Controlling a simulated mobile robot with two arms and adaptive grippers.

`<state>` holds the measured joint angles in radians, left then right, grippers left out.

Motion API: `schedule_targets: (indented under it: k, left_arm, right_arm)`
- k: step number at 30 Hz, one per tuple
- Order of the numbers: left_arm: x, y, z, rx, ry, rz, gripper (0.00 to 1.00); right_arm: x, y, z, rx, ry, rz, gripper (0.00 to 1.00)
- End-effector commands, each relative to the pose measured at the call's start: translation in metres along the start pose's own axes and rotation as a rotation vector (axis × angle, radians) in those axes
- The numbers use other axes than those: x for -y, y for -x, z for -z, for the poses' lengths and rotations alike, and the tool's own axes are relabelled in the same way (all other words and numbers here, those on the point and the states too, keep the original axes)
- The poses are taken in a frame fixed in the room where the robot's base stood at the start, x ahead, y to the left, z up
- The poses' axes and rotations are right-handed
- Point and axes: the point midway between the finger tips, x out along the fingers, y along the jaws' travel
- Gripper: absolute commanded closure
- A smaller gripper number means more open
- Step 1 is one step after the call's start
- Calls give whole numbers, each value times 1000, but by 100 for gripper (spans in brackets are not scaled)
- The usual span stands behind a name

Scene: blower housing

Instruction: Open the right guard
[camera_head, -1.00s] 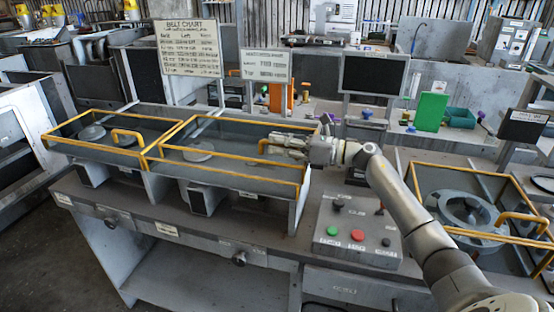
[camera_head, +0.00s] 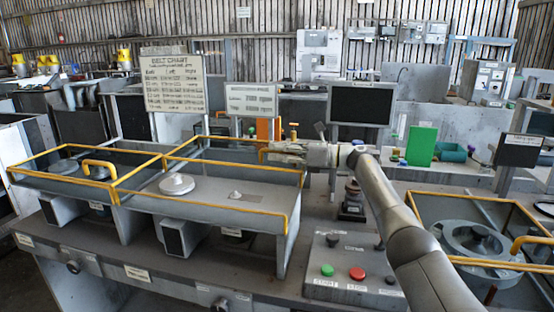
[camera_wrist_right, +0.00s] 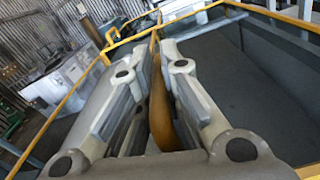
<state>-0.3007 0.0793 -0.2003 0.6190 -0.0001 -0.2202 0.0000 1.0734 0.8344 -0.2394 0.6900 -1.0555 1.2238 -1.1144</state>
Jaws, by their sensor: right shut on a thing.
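The right guard (camera_head: 222,138) is a yellow-framed cover over the right bay of the twin housing. It appears raised and tilted up toward the back of the bay. The bay lies uncovered in front, showing a pale stepped pulley (camera_head: 177,184) and a small cone-shaped hub (camera_head: 236,195). My right gripper (camera_head: 272,150) is at the guard's upper right part. In the right wrist view, the gripper (camera_wrist_right: 158,85) is shut on the yellow handle (camera_wrist_right: 160,112), which runs between its fingers. The handle is mostly hidden in the head view. My left gripper is not in view.
The left guard (camera_head: 60,152) lies flat with its yellow handle (camera_head: 100,165) upright. A control box (camera_head: 350,272) with green and red buttons is right of the housing. Another yellow-framed bay (camera_head: 470,245) stands at far right. Signs and a dark screen (camera_head: 360,103) stand behind.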

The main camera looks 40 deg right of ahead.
Motion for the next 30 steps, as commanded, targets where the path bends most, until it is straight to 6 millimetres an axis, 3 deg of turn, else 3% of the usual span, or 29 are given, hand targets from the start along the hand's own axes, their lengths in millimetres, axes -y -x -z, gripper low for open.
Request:
schedule_targets:
  k: [16, 17, 21, 25, 26, 30]
  left_arm:
    - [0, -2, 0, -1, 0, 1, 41]
    - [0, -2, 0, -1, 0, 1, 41]
    - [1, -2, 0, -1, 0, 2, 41]
    - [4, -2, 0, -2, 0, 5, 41]
    - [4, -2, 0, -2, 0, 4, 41]
    - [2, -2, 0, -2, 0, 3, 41]
  right_arm:
    - [4, 0, 1, -3, -2, 3, 100]
    - [4, 0, 1, -3, -2, 3, 89]
    - [4, 0, 1, -3, -2, 3, 72]
    - [5, 5, 2, -4, -2, 4, 72]
    - [5, 8, 2, -4, -3, 5, 66]
    - [7, 32, 3, -8, -2, 11, 66]
